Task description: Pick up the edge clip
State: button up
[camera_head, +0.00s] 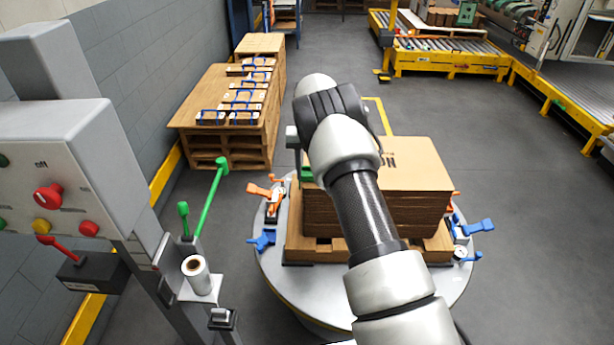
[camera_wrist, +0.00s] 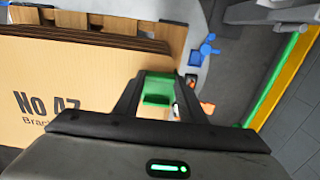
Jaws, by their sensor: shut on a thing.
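In the wrist view, my gripper (camera_wrist: 158,97) has its two dark fingers on either side of a green clip (camera_wrist: 157,88), which is the edge clip in its grasp. The clip is at the edge of the cardboard stack (camera_wrist: 65,75). I cannot tell whether it still touches the cardboard. In the head view, a bit of the green clip (camera_head: 306,173) shows at the left edge of the stack (camera_head: 415,180), under my wrist. My arm hides most of the gripper and part of the stack there.
The stack sits on a wooden pallet (camera_head: 300,245) on a round grey table (camera_head: 290,285). Orange (camera_head: 262,191) and blue (camera_head: 263,240) clamps stand on its rim. A control post (camera_head: 75,150) with a green lever (camera_head: 211,195) is at left.

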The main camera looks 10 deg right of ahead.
aim_at(309, 179)
notch_tip(309, 179, up, 10)
jog(key=p, duration=0.1)
dwell(0.4)
dwell(0.9)
